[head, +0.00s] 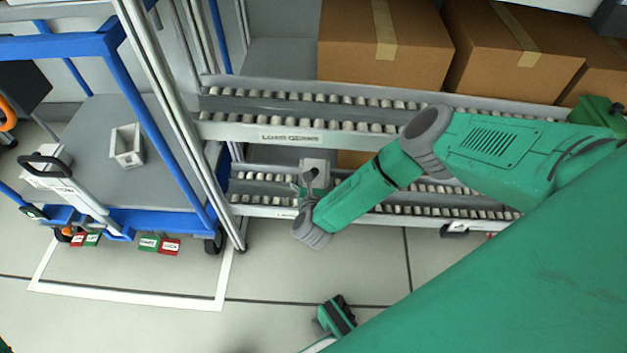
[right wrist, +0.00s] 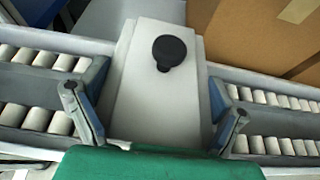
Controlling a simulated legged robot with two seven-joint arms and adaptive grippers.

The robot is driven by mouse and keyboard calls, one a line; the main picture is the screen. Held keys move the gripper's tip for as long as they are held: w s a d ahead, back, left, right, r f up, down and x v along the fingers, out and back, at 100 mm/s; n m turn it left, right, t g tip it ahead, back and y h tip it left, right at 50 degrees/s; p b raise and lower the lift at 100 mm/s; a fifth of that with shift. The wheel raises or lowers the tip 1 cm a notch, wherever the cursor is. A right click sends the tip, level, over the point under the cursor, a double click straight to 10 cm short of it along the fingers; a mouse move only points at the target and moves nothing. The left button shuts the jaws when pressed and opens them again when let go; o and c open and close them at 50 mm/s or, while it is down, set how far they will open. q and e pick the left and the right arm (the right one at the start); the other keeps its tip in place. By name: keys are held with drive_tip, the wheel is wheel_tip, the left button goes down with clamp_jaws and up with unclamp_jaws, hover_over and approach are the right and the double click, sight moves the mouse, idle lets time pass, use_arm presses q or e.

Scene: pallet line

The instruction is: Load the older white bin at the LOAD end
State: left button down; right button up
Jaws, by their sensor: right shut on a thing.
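My right gripper (head: 309,194) reaches to the rack's lower roller lane and is shut on a white bin (head: 316,166). In the right wrist view the white bin (right wrist: 158,95) stands between the two fingers (right wrist: 155,102), with a dark round spot on its face. Rollers show on both sides of it; whether it rests on them I cannot tell. Another small white bin (head: 127,147), open, sits on the grey deck of a blue-framed cart at the left.
The upper roller lane (head: 262,133) carries a label on its front rail. Cardboard boxes (head: 386,45) stand behind it. The blue cart (head: 155,100) stands left of the rack, with red and green tags (head: 160,245) below its front edge. White tape marks the floor.

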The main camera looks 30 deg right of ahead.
drive_tip(key=shift+f, duration=0.1)
drive_tip(key=o, duration=1.6)
drive_tip(key=shift+c, duration=0.2)
drive_tip(key=shift+s, duration=0.1)
drive_tip(key=v, duration=1.1)
drive_tip(key=shift+s+a, duration=0.2)
drive_tip(key=shift+s, duration=0.15)
idle(1.7)
